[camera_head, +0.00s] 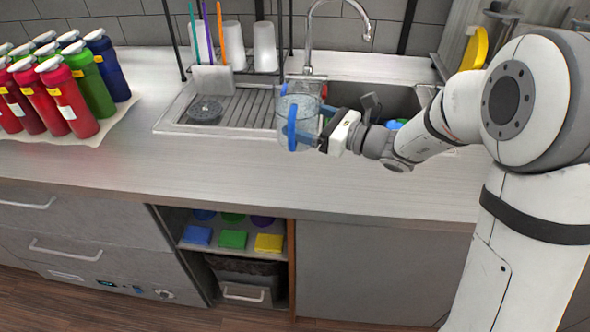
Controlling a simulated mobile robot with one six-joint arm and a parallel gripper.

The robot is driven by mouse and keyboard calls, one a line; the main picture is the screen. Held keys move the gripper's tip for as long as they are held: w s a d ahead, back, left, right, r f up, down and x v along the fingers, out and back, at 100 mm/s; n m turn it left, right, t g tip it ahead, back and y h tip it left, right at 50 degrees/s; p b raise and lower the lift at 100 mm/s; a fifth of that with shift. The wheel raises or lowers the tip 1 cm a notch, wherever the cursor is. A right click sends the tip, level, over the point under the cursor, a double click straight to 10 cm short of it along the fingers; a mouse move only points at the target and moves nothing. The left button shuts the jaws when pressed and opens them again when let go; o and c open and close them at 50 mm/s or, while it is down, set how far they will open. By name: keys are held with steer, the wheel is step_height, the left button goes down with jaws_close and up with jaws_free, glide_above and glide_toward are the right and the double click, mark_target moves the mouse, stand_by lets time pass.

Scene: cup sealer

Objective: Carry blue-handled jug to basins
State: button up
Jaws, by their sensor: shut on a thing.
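The clear jug (284,118) with a blue handle (292,128) is held upright in the air, overlapping the right part of the drainboard and the left edge of the sink in the picture. My gripper (324,140) is on the jug's right side and shut on it. Which part of the handle or wall the fingers touch is hard to tell at this size. The sink basin (368,98) lies behind my gripper and wrist, partly hidden by them. Blue and green things (393,124) show in the basin behind my wrist.
The ribbed drainboard (180,117) is left of the basin, with white cups (265,48) on a rack behind. A faucet (309,60) rises at the back. Red, green and blue bottles (68,100) stand at the far left. The front counter (230,175) is clear.

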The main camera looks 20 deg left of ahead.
steer(key=shift+r, duration=0.1)
steer(key=shift+s+a+f+p, duration=0.1)
steer(key=shift+f+p, duration=0.25)
steer(key=shift+f, duration=4.65)
steer(key=shift+f, duration=0.15)
steer(key=o, duration=1.4)
